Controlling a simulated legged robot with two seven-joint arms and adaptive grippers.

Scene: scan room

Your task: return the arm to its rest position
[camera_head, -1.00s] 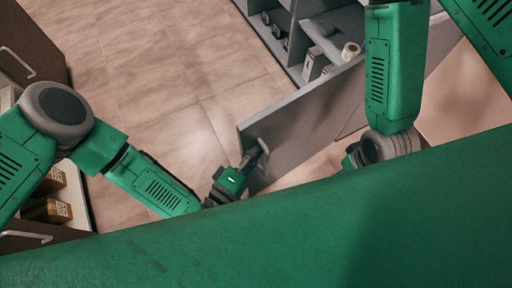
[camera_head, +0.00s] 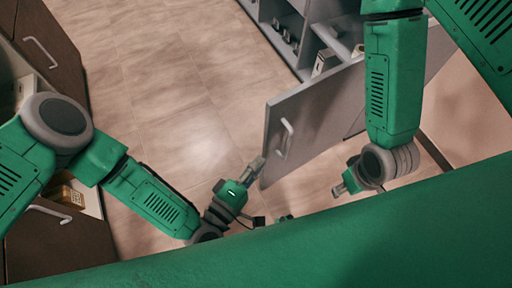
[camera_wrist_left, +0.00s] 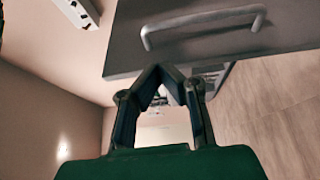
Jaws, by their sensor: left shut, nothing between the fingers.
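My left gripper (camera_head: 254,170) is just left of the open grey cabinet door's (camera_head: 325,105) lower left edge. The door's bar handle (camera_head: 287,138) is up and right of the gripper, apart from it. In the left wrist view the gripper's two dark fingers (camera_wrist_left: 160,72) meet at their tips with nothing between them. The handle (camera_wrist_left: 205,24) and door panel (camera_wrist_left: 285,32) show beyond the fingers. My right arm hangs down at the right; a small part of its end (camera_head: 341,189) shows, and its fingers cannot be made out.
A grey shelf unit (camera_head: 297,28) with small items stands open behind the door. Dark cabinets with bar handles (camera_head: 42,52) line the left, one holding brown boxes (camera_head: 66,194). Tiled floor (camera_head: 170,90) between them is clear.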

